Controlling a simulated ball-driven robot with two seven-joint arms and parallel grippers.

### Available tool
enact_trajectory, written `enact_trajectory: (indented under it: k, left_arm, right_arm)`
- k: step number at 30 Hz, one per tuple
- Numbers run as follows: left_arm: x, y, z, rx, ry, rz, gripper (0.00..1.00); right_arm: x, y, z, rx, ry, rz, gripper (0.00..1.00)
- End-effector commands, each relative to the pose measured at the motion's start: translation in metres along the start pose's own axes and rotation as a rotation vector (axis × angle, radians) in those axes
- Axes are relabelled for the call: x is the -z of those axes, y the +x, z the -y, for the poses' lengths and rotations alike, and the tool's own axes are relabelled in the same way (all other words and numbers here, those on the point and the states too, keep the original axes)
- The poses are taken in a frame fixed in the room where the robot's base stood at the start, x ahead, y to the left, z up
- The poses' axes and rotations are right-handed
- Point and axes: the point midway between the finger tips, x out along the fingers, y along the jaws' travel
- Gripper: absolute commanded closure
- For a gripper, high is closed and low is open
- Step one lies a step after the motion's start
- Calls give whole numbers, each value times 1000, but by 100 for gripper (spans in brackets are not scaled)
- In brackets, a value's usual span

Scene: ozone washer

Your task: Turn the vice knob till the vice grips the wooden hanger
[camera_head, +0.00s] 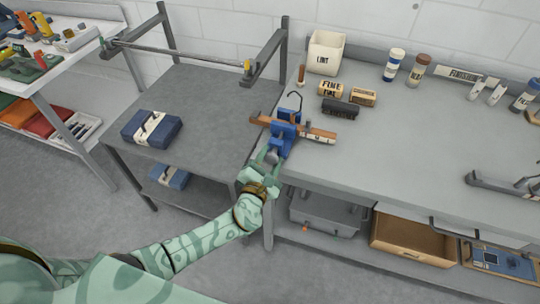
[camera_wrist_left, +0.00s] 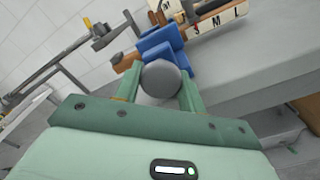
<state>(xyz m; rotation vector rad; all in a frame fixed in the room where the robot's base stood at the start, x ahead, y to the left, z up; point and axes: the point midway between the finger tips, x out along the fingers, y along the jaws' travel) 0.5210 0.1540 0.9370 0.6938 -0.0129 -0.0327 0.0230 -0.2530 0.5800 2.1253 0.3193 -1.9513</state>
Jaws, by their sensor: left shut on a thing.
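The blue vice (camera_head: 284,132) is at the left front edge of the grey workbench. The wooden hanger (camera_head: 318,135) lies across the vice, between its jaws, with its hook pointing up and away; I cannot tell how tightly the jaws hold it. In the left wrist view the round grey vice knob (camera_wrist_left: 161,80) sits between my fingers, with the blue vice (camera_wrist_left: 160,47) behind it. My left gripper (camera_head: 269,158) is shut on the knob, one finger on each side. It also shows in the left wrist view (camera_wrist_left: 158,92). My right gripper is not in view.
A white bin (camera_head: 326,53), small boxes (camera_head: 363,98), a dark brush (camera_head: 340,108) and bottles (camera_head: 394,64) stand behind the vice. A lower grey table (camera_head: 205,100) with a blue folded bundle (camera_head: 151,129) is at the left. The bench's middle is clear.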

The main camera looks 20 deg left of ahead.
Motion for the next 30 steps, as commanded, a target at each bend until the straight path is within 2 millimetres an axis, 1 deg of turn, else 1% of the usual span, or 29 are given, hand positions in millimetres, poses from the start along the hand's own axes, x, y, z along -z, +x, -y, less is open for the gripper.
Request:
enact_trajectory:
  k: [1, 6, 30]
  left_arm:
    - [1, -2, 0, 6, 45, -5, 83]
    - [1, -2, 0, 7, 206, -5, 83]
    - [-1, -2, -3, 8, 965, -4, 83]
  right_arm:
    - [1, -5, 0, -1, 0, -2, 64]
    - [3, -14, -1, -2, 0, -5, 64]
    - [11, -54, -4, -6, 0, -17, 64]
